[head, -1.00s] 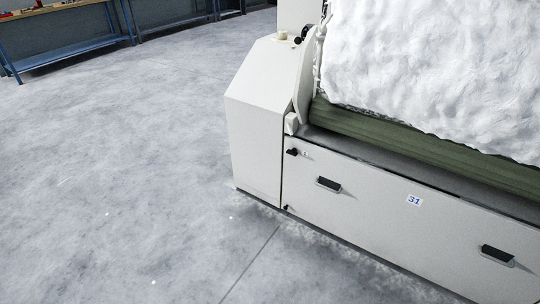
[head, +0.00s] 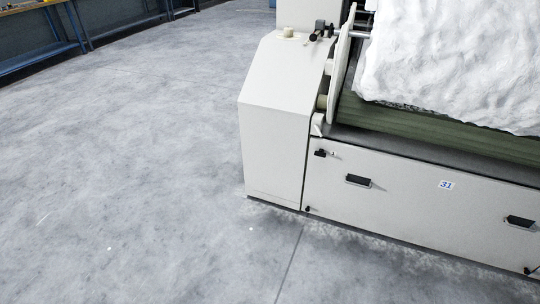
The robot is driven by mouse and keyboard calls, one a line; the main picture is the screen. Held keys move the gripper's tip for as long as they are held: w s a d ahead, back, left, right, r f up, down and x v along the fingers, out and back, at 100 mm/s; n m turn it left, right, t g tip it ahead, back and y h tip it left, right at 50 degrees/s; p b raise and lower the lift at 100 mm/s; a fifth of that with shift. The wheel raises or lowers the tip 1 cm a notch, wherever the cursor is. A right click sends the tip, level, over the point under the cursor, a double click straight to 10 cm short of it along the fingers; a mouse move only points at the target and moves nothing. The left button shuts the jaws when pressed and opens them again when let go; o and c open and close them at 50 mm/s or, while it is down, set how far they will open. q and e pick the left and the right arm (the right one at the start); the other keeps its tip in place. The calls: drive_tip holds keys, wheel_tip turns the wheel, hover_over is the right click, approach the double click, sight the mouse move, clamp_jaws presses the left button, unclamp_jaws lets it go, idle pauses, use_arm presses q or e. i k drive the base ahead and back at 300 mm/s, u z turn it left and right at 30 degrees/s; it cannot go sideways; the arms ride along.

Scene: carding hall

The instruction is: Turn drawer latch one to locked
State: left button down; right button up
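A wide white drawer front (head: 400,205) with the number label 31 (head: 446,185) is on the lower part of the machine at the right. A small black latch (head: 321,153) sits at its upper left corner, its handle roughly sideways. Another small black latch (head: 308,209) is at the lower left corner and one more (head: 531,270) at the lower right. Which is latch one cannot be told. Two dark recessed handles (head: 358,181) (head: 520,222) are on the drawer front. Neither of my grippers is in view.
Grey floor (head: 130,170) is open at left and in front. A blue bench (head: 35,55) stands at the far left.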

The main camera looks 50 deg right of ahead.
sight(321, 153)
drive_tip(key=u, duration=0.2)
drive_tip(key=i, duration=0.75)
drive_tip(key=z, duration=0.5)
drive_tip(key=i, duration=0.75)
drive_tip(key=z, duration=0.7)
